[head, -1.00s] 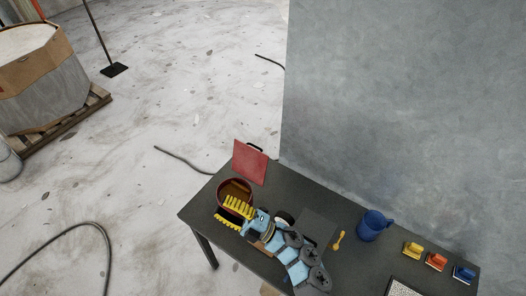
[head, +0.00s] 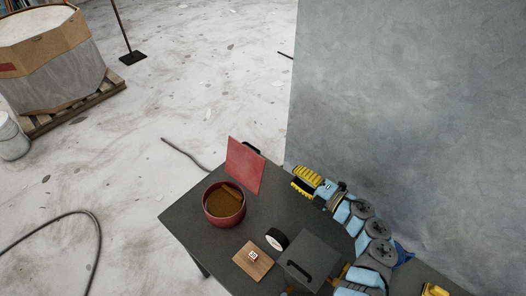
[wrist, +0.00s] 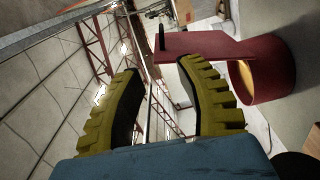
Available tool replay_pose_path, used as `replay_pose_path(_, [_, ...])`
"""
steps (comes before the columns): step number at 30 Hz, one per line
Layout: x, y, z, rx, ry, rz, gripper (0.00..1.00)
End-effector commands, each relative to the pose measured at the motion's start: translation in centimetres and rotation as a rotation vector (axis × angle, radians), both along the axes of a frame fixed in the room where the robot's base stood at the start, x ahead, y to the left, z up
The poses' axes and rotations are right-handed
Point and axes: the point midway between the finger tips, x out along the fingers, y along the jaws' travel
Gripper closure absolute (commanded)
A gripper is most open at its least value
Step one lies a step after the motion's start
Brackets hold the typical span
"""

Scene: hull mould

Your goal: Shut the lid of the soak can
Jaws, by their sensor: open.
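The soak can (head: 224,211) is a round dark red pot at the left end of the table, with brown contents. Its square red lid (head: 244,166) stands up open at the can's back edge, with a black handle (head: 251,148) on its far side. In the wrist view the lid (wrist: 205,45) and the can (wrist: 280,75) show at the upper right. My gripper (head: 303,181), with yellow ribbed fingers, is open and empty, to the right of the lid and apart from it. Its fingers also show in the wrist view (wrist: 160,95).
A wooden block (head: 253,261) with a small white piece, a black-and-white roll (head: 277,239) and a grey box with a black handle (head: 308,262) stand on the dark table (head: 190,222). A tall grey wall panel (head: 410,110) rises behind the table.

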Motion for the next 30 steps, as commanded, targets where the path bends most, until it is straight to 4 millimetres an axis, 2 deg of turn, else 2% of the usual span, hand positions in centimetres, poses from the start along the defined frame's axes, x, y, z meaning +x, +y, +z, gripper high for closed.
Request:
replay_pose_path(8, [1.3, 1.4, -0.1, 0.001, -0.001, 0.002, 0.63])
replay_pose_path(21, [6.4, 6.8, -0.2, 0.003, 0.000, 0.001, 0.63])
replay_pose_path(30, [9.2, 9.7, -0.3, 0.004, 0.000, 0.001, 0.63])
